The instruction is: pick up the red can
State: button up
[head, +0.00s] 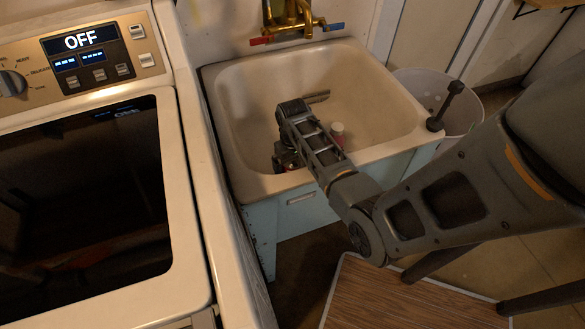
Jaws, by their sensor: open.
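My arm reaches over the front edge of the utility sink (240,100), and its wrist bends down inside the basin. My gripper (284,158) is low at the sink's front left, mostly hidden behind my own wrist, and it is open. Small reddish patches show around it, too small to tell whether they belong to a can. A small object with a pale top and a pinkish-red side (338,131) stands in the basin just right of my forearm. It may be the red can, but its lower part is hidden by my arm.
A brass faucet (291,18) with red and blue handles is at the sink's back. A washing machine (188,150) stands close on the left. A dark plunger-like object (446,105) sits at the sink's right corner, before a pale bin (470,112). The basin's back is largely clear.

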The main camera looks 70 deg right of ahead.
jog(key=shift+c, duration=0.4)
jog(key=c, duration=1)
jog(key=shift+r, duration=0.1)
notch_tip(320, 180, up, 17)
jog(key=shift+r+p, duration=0.2)
jog(key=shift+p, duration=0.25)
jog(key=shift+r+p, duration=2.45)
jog(key=shift+r, duration=0.2)
